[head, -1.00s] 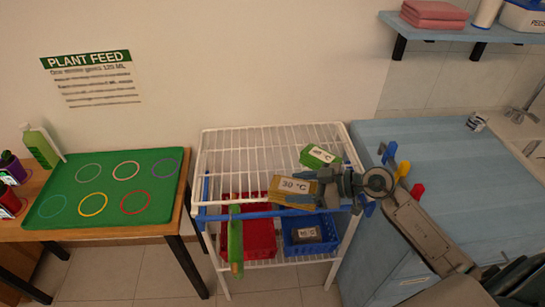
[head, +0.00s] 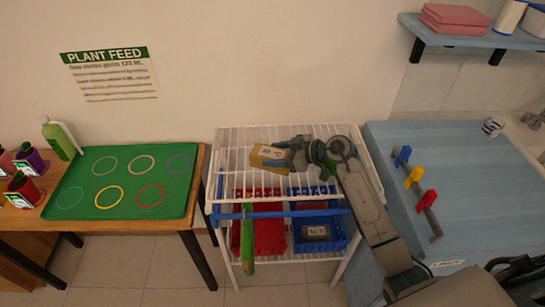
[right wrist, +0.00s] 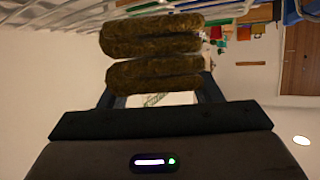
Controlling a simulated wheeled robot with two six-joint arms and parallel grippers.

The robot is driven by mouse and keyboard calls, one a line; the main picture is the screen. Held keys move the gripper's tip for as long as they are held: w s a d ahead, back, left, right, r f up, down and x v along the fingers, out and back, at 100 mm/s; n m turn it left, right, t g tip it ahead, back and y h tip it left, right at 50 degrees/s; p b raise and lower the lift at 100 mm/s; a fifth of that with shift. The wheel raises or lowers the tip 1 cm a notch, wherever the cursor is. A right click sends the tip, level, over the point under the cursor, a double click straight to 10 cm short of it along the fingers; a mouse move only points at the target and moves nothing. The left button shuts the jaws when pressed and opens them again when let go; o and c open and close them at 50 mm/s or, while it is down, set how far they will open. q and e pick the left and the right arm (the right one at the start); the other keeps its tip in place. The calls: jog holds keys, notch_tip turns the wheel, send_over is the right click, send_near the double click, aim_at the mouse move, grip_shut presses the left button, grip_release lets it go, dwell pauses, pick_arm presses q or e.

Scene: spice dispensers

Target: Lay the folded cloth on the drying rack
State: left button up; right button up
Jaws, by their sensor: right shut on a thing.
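The folded cloth (head: 268,156) is a tan-brown block with a pale label on its front. In the right wrist view the folded cloth (right wrist: 155,75) shows as thick olive-brown folded layers. My right gripper (head: 292,157) is shut on its right end. The drying rack (head: 240,143) is a white wire stand with a top grid and a lower shelf. The cloth is over the left-middle of the top grid; whether it touches the wires I cannot tell. My left gripper is out of view.
A red basket (head: 269,236) and a blue basket (head: 334,235) stand on the lower shelf. A blue bar (head: 285,212) crosses the front, with a green piece (head: 247,242) hanging there. A blue counter (head: 445,165) adjoins at right. A green tray (head: 178,198) is at left.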

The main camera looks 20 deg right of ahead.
jog(key=shift+w+a, duration=0.35)
jog(key=shift+w, duration=0.25)
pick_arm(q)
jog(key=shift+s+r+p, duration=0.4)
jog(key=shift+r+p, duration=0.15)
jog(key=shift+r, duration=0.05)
pick_arm(e)
jog(key=shift+f, duration=1.85)
jog(key=o, duration=1)
jog(key=shift+f, duration=0.1)
jog(key=shift+o, duration=0.2)
jog(key=b+v, duration=0.2)
jog(key=v, duration=0.8)
jog(key=shift+s+d, duration=0.15)
jog(key=shift+d, duration=0.2)
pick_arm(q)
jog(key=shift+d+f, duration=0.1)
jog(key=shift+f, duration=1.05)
pick_arm(e)
jog(key=shift+s+d+r, duration=0.4)
jog(key=shift+r, duration=0.05)
